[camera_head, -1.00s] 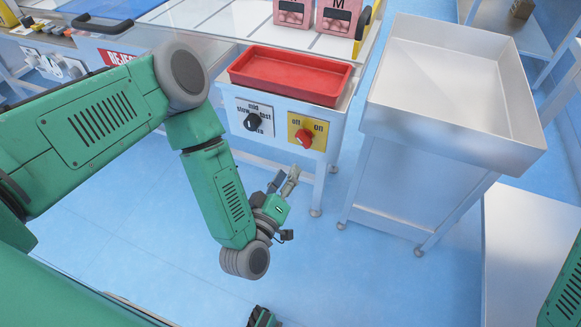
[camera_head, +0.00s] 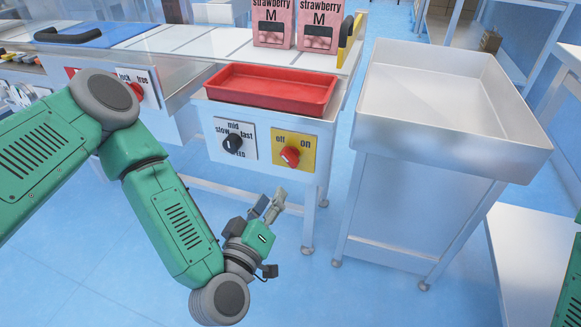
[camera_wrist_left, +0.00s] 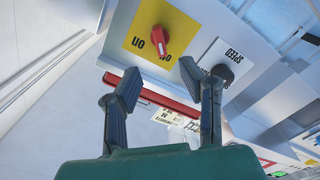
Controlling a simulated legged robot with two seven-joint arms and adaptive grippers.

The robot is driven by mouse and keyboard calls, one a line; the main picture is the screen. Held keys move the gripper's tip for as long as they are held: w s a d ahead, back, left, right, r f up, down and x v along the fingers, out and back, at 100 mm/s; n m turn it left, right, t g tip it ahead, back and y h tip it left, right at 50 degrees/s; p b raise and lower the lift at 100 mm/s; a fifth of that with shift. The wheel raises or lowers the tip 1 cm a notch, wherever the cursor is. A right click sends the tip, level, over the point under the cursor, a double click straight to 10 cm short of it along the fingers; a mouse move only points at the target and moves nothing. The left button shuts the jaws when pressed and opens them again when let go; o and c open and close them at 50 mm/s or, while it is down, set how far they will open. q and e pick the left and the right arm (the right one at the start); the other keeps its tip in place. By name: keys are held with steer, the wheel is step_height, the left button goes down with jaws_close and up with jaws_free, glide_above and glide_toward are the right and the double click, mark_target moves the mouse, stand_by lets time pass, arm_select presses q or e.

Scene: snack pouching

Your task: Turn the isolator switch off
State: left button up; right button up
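The isolator switch (camera_head: 290,157) is a red knob on a yellow plate marked "off" on the left and "on" on the right. It is on the front panel below a red tray. My left gripper (camera_head: 270,204) is open and empty, below and slightly left of the knob, apart from it. In the left wrist view the knob (camera_wrist_left: 150,42) shows upside down beyond the two open, separated fingertips (camera_wrist_left: 160,78). Which label the knob points to is not clear. My right gripper is out of view.
A black speed knob (camera_head: 233,142) on a white plate sits left of the isolator. The red tray (camera_head: 270,98) lies above the panel. Pink strawberry packs (camera_head: 318,25) stand behind it. Open blue floor lies below.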

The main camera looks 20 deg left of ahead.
mark_target(289, 164)
arm_select(q)
steer(key=w+b, duration=0.3)
steer(key=w, duration=0.8)
steer(key=shift+w+d, duration=0.1)
steer(key=shift+d, duration=0.05)
steer(key=shift+w+b, duration=0.3)
steer(key=shift+w, duration=0.45)
steer(key=shift+c, duration=0.3)
steer(key=c, duration=0.7)
